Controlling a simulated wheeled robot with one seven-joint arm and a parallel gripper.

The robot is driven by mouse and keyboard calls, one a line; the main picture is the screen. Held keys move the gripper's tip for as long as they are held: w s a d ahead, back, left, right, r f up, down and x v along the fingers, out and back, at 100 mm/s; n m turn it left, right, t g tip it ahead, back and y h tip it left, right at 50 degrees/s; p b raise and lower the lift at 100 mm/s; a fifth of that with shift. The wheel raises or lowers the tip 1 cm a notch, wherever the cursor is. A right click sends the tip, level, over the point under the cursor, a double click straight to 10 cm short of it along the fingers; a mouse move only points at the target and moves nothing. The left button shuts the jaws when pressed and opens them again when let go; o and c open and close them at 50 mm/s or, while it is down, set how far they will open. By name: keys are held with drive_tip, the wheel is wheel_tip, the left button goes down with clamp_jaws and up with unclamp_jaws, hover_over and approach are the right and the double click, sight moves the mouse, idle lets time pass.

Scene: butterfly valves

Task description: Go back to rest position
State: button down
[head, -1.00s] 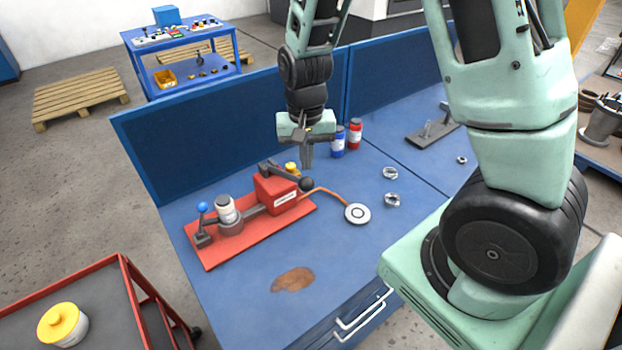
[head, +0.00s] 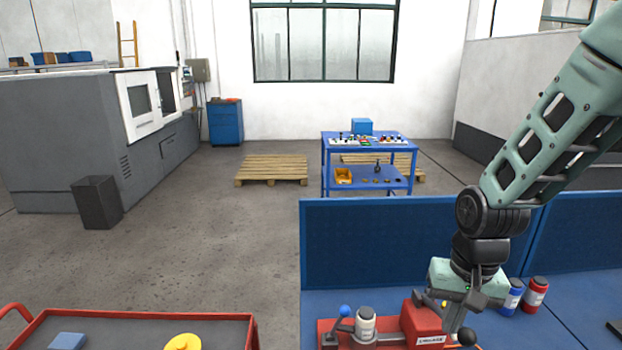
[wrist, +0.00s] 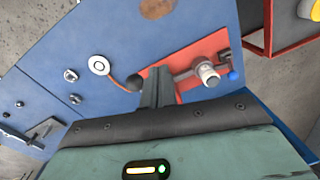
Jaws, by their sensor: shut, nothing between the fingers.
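My gripper (head: 455,318) hangs pointing down over the blue workbench (head: 575,310), in front of the red box part of the valve fixture (head: 424,322). In the wrist view my gripper fingers (wrist: 157,84) are together with nothing between them. The fixture's red base plate (wrist: 215,45) lies beyond the fingers there, with a white-capped cylinder (wrist: 208,75) and a blue knob (wrist: 234,75) on it. The fingers hide part of the fixture. Whether they touch it cannot be told.
A blue bottle (head: 512,297) and a red bottle (head: 535,295) stand right of my gripper. The bench's blue back panel (head: 380,240) rises behind. A red cart (head: 130,318) is at lower left.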

drive_tip(key=s+a+f+n+b, duration=0.3)
drive_tip(key=s+a+n+b, duration=0.2)
drive_tip(key=s, duration=0.3)
drive_tip(key=s+a+f+n+b, duration=0.3)
drive_tip(key=s+a+n+b, duration=0.2)
drive_tip(key=s, duration=0.4)
drive_tip(key=shift+a+f+n+b, duration=0.15)
drive_tip(key=shift+a+n+b, duration=0.25)
drive_tip(key=shift+a+b, duration=0.4)
